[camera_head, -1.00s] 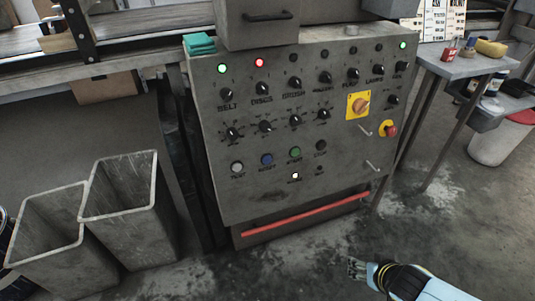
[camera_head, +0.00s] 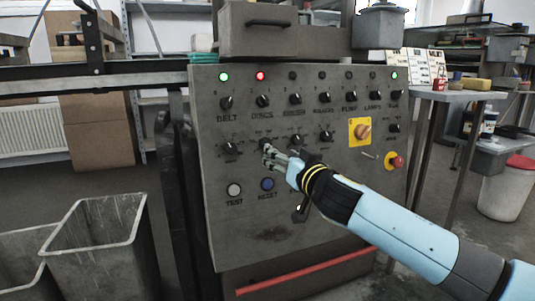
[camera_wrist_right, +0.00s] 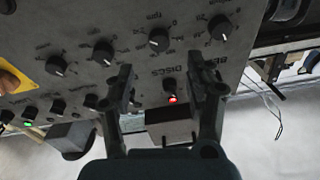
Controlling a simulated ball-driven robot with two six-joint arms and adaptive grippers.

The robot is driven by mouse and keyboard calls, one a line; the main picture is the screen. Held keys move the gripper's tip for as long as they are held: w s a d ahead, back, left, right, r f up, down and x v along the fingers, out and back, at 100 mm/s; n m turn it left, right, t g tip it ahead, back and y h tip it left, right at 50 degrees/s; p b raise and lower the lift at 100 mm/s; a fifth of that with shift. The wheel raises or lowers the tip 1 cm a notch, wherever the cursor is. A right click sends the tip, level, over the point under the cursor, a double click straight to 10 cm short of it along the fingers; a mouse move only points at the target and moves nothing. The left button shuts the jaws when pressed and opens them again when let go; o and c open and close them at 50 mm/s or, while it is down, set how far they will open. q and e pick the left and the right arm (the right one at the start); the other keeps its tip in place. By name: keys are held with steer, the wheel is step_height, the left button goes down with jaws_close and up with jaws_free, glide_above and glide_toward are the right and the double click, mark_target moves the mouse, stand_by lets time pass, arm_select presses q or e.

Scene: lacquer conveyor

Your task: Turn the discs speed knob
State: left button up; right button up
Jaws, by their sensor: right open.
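The discs speed knob (camera_head: 265,143) is a small black knob, second from the left in the panel's second row. In the head view my right gripper's fingers partly cover it. In the right wrist view, where the panel appears upside down, the knob (camera_wrist_right: 159,39) has a white pointer line and a scale. My right gripper (camera_head: 271,156) is in front of the panel, just below the knob. In the wrist view its two fingers (camera_wrist_right: 167,72) are spread, with the DISCS label between them and the knob beyond their tips. Contact cannot be told. My left gripper is out of view.
The belt speed knob (camera_head: 229,148) and brush speed knob (camera_head: 296,140) flank it. The DISCS switch (camera_head: 263,101) is above, under a lit red lamp (camera_head: 260,76). A yellow-plated rotary switch (camera_head: 361,131) and red stop button (camera_head: 394,162) are to the right. A grey bin (camera_head: 100,250) stands lower left.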

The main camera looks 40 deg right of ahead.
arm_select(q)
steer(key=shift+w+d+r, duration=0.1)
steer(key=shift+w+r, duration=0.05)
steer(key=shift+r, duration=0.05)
arm_select(e)
steer(key=x, duration=0.8)
steer(key=shift+f, duration=0.1)
jaws_close()
